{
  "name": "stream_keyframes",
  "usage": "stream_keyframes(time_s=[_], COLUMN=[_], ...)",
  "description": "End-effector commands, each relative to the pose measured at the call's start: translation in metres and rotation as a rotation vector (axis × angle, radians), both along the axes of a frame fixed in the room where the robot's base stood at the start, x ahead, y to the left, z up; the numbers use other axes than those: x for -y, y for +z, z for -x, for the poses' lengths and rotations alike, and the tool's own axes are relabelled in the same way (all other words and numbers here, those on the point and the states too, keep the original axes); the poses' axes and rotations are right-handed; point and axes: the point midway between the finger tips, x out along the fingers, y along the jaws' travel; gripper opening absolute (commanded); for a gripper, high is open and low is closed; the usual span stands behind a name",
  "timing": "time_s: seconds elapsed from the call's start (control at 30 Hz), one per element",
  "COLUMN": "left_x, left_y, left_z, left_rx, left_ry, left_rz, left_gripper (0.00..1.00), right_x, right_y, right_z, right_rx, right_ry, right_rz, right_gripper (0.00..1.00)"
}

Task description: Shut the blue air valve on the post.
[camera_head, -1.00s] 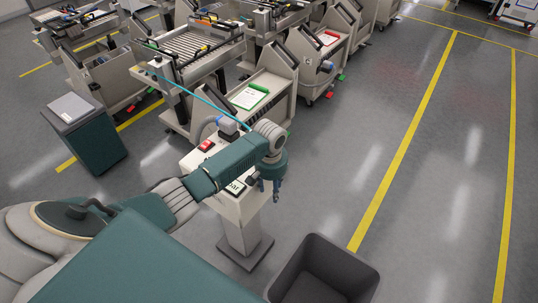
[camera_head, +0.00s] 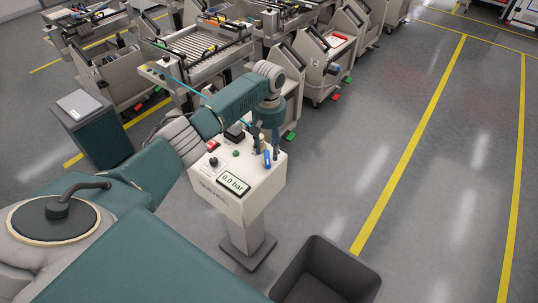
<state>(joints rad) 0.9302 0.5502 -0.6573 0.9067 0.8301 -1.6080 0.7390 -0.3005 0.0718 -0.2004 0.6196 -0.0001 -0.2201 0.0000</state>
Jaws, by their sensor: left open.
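The post (camera_head: 222,203) is a pale box on a column, with a display reading 0.0 bar on its sloped face. The blue air valve (camera_head: 267,159) shows as a small blue handle near the right edge of the box top. My left gripper (camera_head: 266,147) points down at the valve from above, its fingers open around or just behind the blue handle. I cannot tell whether they touch it. The gripper hides part of the valve body. My right gripper is not in view.
The box also carries a red switch (camera_head: 213,145), a green button (camera_head: 236,153) and a black knob (camera_head: 214,162). A dark bin (camera_head: 335,258) stands in front of the post, and a dark green cabinet (camera_head: 97,133) at left. Feeder trolleys stand behind. The floor to the right is clear.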

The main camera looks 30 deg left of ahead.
Motion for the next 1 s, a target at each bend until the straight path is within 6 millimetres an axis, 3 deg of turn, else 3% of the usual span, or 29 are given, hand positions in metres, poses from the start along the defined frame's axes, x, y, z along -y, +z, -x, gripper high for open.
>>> stream_keyframes(time_s=[0.1,0.3,0.67,0.87,1.0], left_x=[0.000,0.000,0.000,0.000,0.000], left_y=[-0.020,-0.043,-0.048,-0.048,-0.048], left_z=[0.001,0.000,0.000,0.000,0.000], left_rx=[-0.002,0.000,0.002,0.001,0.001], left_ry=[0.001,0.000,-0.001,-0.001,-0.002], left_rz=[0.000,0.000,0.000,0.000,0.000], left_gripper=[0.44,0.44,0.44,0.04,0.00], right_x=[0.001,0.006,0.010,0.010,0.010], right_y=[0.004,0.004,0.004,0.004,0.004], right_z=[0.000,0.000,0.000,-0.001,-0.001], right_rx=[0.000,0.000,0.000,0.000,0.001], right_ry=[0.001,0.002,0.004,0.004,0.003], right_rz=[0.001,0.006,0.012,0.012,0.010], right_gripper=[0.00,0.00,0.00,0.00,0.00])
